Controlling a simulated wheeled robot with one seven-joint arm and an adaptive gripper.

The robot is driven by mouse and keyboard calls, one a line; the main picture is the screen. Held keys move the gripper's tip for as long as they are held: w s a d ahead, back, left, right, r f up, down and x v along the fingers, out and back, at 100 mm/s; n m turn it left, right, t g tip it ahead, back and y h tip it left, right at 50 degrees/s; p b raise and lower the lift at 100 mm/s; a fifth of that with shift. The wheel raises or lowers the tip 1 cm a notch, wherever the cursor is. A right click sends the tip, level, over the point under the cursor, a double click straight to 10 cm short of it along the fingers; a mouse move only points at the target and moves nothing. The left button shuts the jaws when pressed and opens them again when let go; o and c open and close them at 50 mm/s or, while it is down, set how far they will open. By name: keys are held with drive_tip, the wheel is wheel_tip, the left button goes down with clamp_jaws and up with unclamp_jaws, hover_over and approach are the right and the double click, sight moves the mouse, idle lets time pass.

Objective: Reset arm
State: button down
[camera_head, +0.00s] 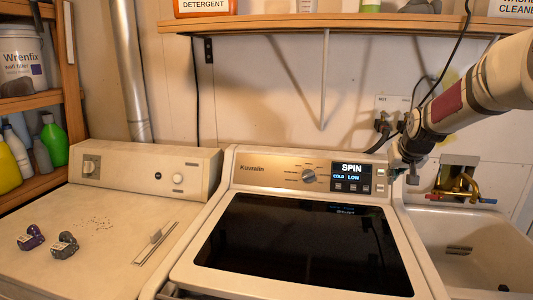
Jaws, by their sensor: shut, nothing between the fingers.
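My arm (480,75) reaches in from the upper right. My gripper (411,178) hangs at its end, dark and small in the picture, pointing down. It is shut and empty. It is just right of the lit display (351,178) on the control panel of the washer (261,170), near the panel's right end and the sink's back left corner. I cannot tell whether it touches the panel. The display reads SPIN, COLD, LOW. The washer's dark glass lid (300,245) is closed.
A utility sink (450,225) with a brass faucet (460,183) is at the right. A dryer (110,225) with two small dark objects (48,240) stands left. A wooden shelf (330,22) runs above. Cables hang by the wall outlet (392,105) behind my arm.

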drive_tip(key=s+a+r+n+g, duration=0.1)
drive_tip(key=s+a+r, duration=0.3)
drive_tip(key=s+a, duration=0.5)
drive_tip(key=s+a+r+n, duration=0.1)
drive_tip(key=s+a+r, duration=0.3)
drive_tip(key=s+a, duration=0.5)
drive_tip(key=s+a+f+g+y, duration=0.1)
drive_tip(key=s+a+f, duration=0.1)
drive_tip(key=s, duration=0.9)
drive_tip(key=s+a+f+y, duration=0.1)
drive_tip(key=s+a+f, duration=0.1)
drive_tip(key=s, duration=1)
drive_tip(key=shift+a+f+n+g, duration=0.2)
drive_tip(key=shift+f+n+g, duration=0.2)
idle(0.6)
